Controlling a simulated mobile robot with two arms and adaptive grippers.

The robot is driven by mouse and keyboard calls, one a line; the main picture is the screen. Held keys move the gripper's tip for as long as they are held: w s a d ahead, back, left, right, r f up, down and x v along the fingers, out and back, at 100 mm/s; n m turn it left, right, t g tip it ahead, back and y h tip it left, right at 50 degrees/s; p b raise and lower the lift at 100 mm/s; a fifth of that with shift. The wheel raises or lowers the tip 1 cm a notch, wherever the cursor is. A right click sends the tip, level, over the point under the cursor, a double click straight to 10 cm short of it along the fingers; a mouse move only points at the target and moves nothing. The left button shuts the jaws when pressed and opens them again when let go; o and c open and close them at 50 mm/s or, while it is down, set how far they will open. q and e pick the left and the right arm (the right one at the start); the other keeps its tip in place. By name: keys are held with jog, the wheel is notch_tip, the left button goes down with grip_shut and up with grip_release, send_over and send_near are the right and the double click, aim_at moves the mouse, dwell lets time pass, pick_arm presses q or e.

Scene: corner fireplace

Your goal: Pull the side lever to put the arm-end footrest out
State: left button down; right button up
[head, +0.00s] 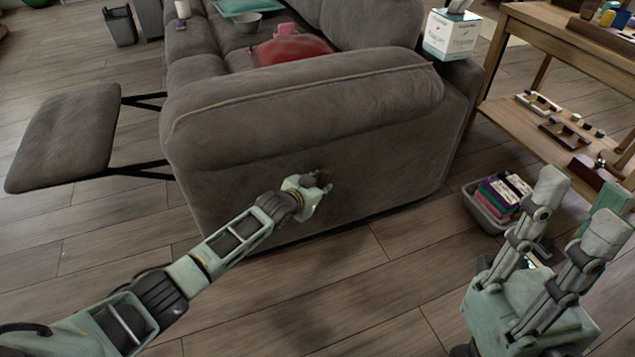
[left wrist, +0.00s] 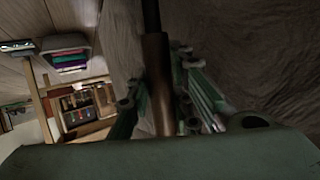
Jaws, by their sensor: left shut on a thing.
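The grey sofa (head: 385,150) stands in the middle of the head view with its arm side facing me. Its padded footrest (head: 65,135) is out at the left on dark metal bars. My left gripper (head: 318,184) is at the sofa's side panel, shut on the brown side lever (left wrist: 157,85). In the left wrist view the lever runs between the fingers of the left gripper (left wrist: 160,105). In the head view the gripper hides most of the lever. My right gripper (head: 580,206) is at the lower right, fingers apart and empty, away from the sofa.
A grey bin (head: 482,212) with colourful items stands on the floor right of the sofa. A wooden shelf table (head: 560,40) is at the right. A red cushion-like thing (head: 290,47) lies on the seat. The floor in front is clear.

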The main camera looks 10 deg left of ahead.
pick_arm(q)
jog(key=shift+d, duration=0.2)
jog(key=c, duration=1.8)
grip_release()
jog(key=shift+c, duration=0.2)
jog(key=shift+s, duration=0.15)
jog(key=v, duration=1.1)
jog(key=shift+s+a+r, duration=0.15)
jog(key=shift+s, duration=0.15)
jog(key=shift+a, duration=0.1)
